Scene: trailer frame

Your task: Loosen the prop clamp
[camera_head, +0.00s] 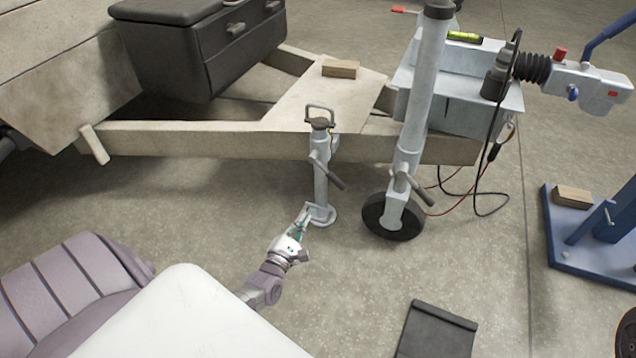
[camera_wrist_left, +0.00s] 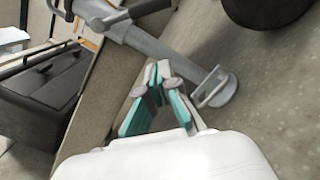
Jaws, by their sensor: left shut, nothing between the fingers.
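The prop (camera_head: 321,190) is a grey metal leg standing on a round foot beside the trailer frame, with a loop handle on top. A clamp lever (camera_head: 328,172) juts from its middle, angled down to the right. My left gripper (camera_head: 306,213) is shut and empty, low beside the prop's foot, on its left and below the lever. In the left wrist view, the teal fingers (camera_wrist_left: 158,70) meet at the tips close to the prop tube (camera_wrist_left: 155,45), and the foot (camera_wrist_left: 222,92) lies to the right. I cannot tell if the fingers touch the prop. My right gripper is not in view.
The trailer frame (camera_head: 190,139) runs behind the prop. A jockey wheel (camera_head: 393,217) with its own lever stands to the right. Cables (camera_head: 478,208) hang near the hitch. A blue stand (camera_head: 575,245) is far right, and a dark flat object (camera_head: 437,332) lies in front.

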